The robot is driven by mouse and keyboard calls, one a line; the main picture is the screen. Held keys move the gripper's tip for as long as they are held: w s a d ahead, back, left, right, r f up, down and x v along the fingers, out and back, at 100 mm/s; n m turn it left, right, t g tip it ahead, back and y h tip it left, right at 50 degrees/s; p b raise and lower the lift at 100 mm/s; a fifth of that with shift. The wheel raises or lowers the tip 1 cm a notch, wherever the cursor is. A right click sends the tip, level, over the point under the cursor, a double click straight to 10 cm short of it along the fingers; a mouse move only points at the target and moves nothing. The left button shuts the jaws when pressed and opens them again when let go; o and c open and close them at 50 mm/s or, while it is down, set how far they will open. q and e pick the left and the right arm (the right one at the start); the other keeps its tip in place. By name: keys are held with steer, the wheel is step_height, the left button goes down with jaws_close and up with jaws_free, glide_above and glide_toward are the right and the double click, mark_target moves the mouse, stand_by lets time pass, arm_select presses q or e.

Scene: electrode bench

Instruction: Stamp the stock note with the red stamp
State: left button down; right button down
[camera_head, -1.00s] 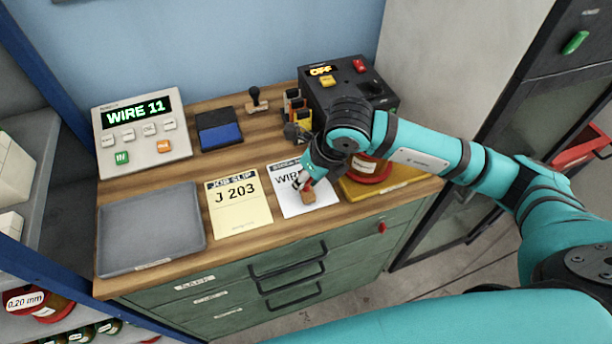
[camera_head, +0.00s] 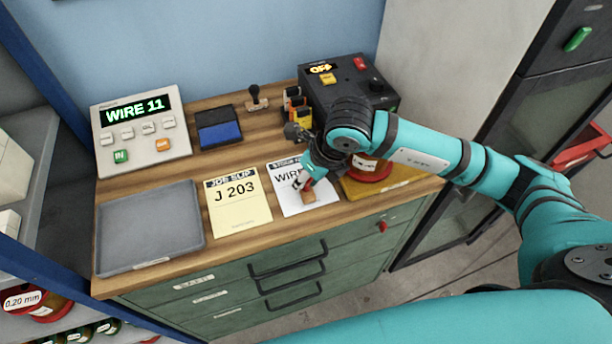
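The white stock note (camera_head: 289,201) lies on the wooden bench top, right of the yellow job slip. My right gripper (camera_head: 304,183) is over it, pointing down, and hides part of its print. It is closed around a small stamp with a wooden base (camera_head: 309,196) and a bit of red at the handle. The stamp's base is at the note's right half; I cannot tell whether it presses on the paper. No ink mark shows on the visible part of the note. My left gripper is not in view.
The job slip (camera_head: 239,203) and a grey tray (camera_head: 150,228) lie to the left. Behind are a keypad box reading WIRE 11 (camera_head: 141,132), a blue ink pad (camera_head: 219,133), a black-handled stamp (camera_head: 256,98) and a black machine (camera_head: 346,84).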

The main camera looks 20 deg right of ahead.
steer(key=shift+s+f+b, duration=0.1)
steer(key=shift+f+b, duration=0.15)
steer(key=shift+b, duration=0.1)
stand_by(1.2)
steer(key=shift+r+p, duration=1.8)
steer(key=shift+r, duration=1.9)
steer(key=shift+f, duration=0.1)
